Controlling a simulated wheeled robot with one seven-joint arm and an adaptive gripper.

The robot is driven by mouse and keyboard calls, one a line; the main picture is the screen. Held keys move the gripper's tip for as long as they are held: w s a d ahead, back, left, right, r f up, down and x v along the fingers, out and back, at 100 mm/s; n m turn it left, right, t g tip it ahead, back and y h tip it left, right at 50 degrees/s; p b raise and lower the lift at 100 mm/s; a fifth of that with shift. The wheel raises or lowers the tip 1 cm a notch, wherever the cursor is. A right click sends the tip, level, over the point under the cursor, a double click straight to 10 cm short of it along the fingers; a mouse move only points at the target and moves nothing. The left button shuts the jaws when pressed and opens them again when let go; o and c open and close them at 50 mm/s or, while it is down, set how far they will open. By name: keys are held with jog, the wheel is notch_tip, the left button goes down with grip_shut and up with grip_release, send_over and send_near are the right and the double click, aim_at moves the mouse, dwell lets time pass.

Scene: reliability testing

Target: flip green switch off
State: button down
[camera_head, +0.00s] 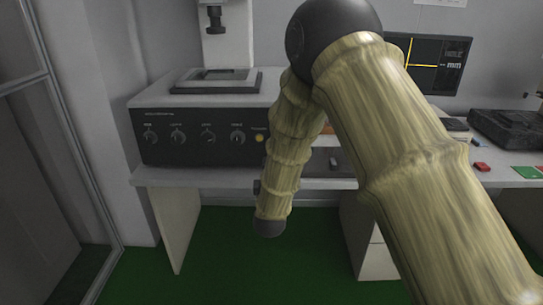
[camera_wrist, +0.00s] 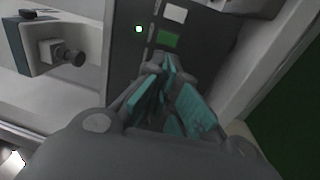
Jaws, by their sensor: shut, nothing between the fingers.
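In the wrist view, the green switch (camera_wrist: 167,40) is a small green rectangle on a dark grey panel (camera_wrist: 150,60). My gripper (camera_wrist: 164,68), with teal finger pads, is shut and empty. Its fingertips are just below the green switch in the picture; I cannot tell whether they touch the panel. A small bright green light (camera_wrist: 139,29) glows left of the switch. In the head view, my arm covers this area, and neither the switch nor my fingertips can be made out.
A white rectangle (camera_wrist: 175,12) sits above the switch on the panel. A grey device with a dark knob (camera_wrist: 68,56) stands to the left. In the head view, a black knobbed control box (camera_head: 195,150) stands on the bench, with a monitor (camera_head: 440,65) behind my arm.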

jog(key=w+r, duration=0.1)
jog(key=w, duration=1.2)
jog(key=shift+r+p, duration=0.25)
jog(key=shift+p, duration=0.2)
jog(key=shift+d+r, duration=0.1)
